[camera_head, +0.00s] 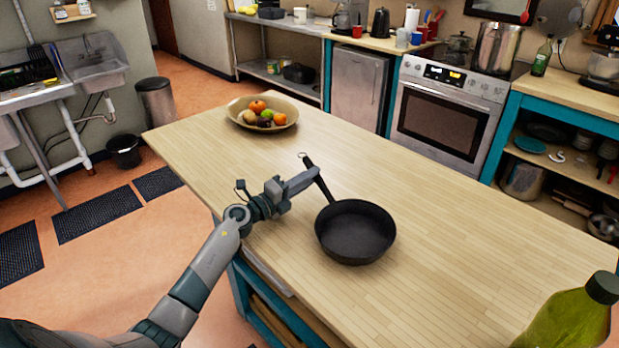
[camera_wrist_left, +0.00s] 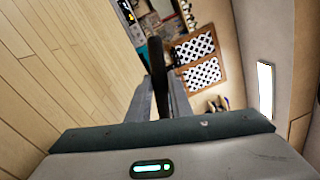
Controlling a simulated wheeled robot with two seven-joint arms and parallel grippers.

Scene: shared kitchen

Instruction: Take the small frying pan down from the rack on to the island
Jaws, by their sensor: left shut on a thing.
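The small black frying pan (camera_head: 355,232) is over the middle of the wooden island (camera_head: 440,250), its open side up and its handle pointing up and to the left in the head view. I cannot tell for certain whether its base touches the island top. My left gripper (camera_head: 314,175) is shut on the pan's handle. In the left wrist view the dark handle (camera_wrist_left: 158,75) stands between the two fingers of the left gripper (camera_wrist_left: 162,98). My right gripper is in neither view.
A bowl of fruit (camera_head: 262,114) stands at the island's far left end. A green bottle (camera_head: 570,315) is at the near right corner of the head view. The island top around the pan is clear. The oven (camera_head: 447,112) and counters stand behind.

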